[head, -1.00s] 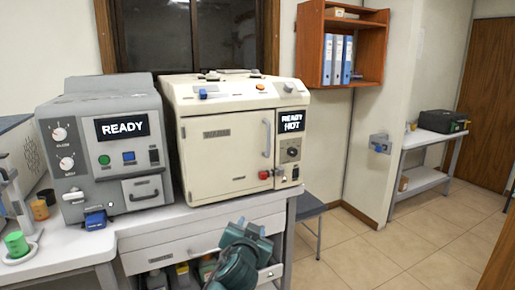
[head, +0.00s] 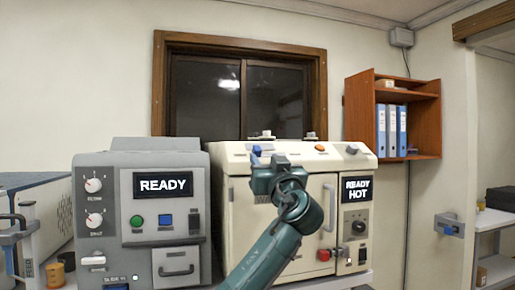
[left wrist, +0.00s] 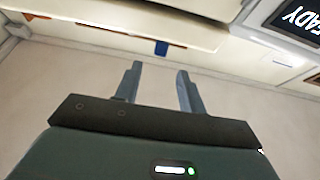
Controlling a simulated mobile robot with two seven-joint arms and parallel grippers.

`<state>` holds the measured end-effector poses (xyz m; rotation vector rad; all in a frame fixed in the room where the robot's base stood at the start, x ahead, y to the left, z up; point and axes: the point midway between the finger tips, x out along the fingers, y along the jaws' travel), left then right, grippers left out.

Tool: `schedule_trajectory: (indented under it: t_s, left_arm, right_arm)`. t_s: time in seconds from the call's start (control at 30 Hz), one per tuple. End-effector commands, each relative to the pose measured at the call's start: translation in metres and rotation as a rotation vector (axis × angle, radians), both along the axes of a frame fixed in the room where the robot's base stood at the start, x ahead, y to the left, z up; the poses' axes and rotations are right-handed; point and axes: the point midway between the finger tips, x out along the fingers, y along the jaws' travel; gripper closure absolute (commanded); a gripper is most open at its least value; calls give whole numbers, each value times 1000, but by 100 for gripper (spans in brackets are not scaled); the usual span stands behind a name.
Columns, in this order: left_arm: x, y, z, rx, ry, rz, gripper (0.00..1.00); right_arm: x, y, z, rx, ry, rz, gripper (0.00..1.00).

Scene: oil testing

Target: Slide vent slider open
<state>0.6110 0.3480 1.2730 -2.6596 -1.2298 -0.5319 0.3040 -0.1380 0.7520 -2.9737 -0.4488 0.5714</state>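The cream oven (head: 240,205) stands on the bench with its door shut and its screen reading READY HOT. On its upper front panel is a small blue slider tab (head: 256,150), which I take as the vent slider. The tab also shows in the left wrist view (left wrist: 161,47), beyond the fingertips and roughly between them. My left gripper (head: 270,163) is raised before the upper front of the oven, close to the tab in the picture. In the left wrist view its two fingers (left wrist: 157,80) are apart with nothing between them. My right gripper is out of view.
A grey machine (head: 140,220) reading READY stands close on the left. The oven has a door handle (head: 328,208), a red button (head: 323,255) and knobs on top. A wooden shelf with blue binders (head: 391,131) hangs on the right wall.

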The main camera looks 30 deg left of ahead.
Motion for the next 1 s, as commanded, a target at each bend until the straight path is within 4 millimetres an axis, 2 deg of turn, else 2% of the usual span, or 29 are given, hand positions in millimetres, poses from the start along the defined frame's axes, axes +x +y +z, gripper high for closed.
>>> schedule_trajectory:
  t_s: [0.03, 0.2, 0.4, 0.83, 1.0]
  left_arm:
    - [6, 10, 8, 0, 1, 6, 60]
    - [28, 34, 20, 0, 4, 3, 60]
    - [45, 53, 30, 0, 2, 1, 60]
    - [52, 60, 32, -1, 2, -2, 60]
    - [52, 60, 32, -1, 2, -2, 73]
  right_arm:
    - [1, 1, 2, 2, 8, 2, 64]
    - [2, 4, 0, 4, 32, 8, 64]
    - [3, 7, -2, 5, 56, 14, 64]
    - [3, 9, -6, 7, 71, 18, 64]
    - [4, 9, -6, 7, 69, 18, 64]
